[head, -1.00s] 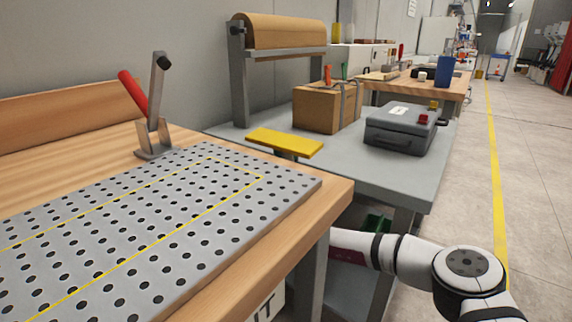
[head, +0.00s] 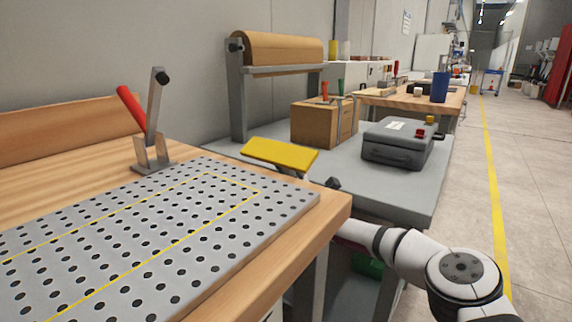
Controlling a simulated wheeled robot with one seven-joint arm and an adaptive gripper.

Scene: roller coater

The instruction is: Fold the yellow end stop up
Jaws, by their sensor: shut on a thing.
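The yellow end stop (head: 280,155) is a flat yellow plate on a grey bracket at the far right end of the perforated plate (head: 262,213). It is tilted, with its face turned partly towards me. A small dark part of my gripper (head: 333,183) shows just right of and below the stop, close to its bracket. My gripper is shut on the end stop; its fingertips and the exact contact are mostly hidden behind the stop and the bench corner. My white arm comes up from the lower right and passes behind the bench edge.
A clamp with a red handle (head: 131,108) stands at the plate's back edge. Behind the stop, a grey table (head: 400,190) bears a cardboard box (head: 313,121), a grey case (head: 395,147) and a paper roll stand (head: 237,95). The floor on the right is clear.

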